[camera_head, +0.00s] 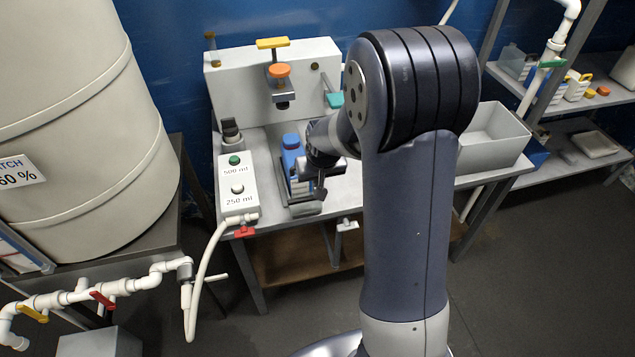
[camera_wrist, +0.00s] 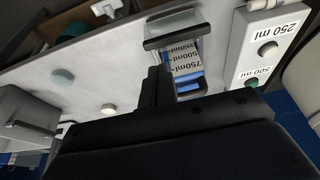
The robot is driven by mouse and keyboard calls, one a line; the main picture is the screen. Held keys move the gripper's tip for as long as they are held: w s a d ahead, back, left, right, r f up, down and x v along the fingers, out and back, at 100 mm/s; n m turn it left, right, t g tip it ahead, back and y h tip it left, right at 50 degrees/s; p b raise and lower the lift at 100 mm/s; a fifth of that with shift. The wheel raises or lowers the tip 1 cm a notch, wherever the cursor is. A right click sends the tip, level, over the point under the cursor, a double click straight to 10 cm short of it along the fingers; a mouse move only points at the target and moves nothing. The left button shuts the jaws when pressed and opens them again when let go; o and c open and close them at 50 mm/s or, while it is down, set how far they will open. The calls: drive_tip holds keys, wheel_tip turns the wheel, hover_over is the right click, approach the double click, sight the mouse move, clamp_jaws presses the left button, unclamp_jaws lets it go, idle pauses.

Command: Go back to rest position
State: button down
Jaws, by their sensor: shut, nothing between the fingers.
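My gripper (camera_wrist: 158,85) is shut and empty in the wrist view, with its two dark fingers together. In the head view the gripper (camera_head: 320,188) is small and dark, over the front part of the bench. It appears in front of a blue-topped container (camera_head: 291,142), but I cannot tell whether they touch. In the wrist view the container's scale (camera_wrist: 186,64) with 250, 500 and 750 ml marks shows just right of the fingers. My arm reaches forward over the bench and hides its middle.
A white button box (camera_head: 237,190) marked 500 ml and 250 ml stands left of the container. A tap with an orange knob (camera_head: 279,70) is behind. Floor (camera_head: 520,270) at right is clear.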

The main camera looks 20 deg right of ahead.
drive_tip(key=p+v, duration=0.1)
drive_tip(key=v, duration=0.2)
drive_tip(key=shift+w+r, duration=0.1)
drive_tip(key=shift+r, duration=0.05)
drive_tip(key=shift+b+x, duration=2.5)
drive_tip(key=shift+x, duration=1.65)
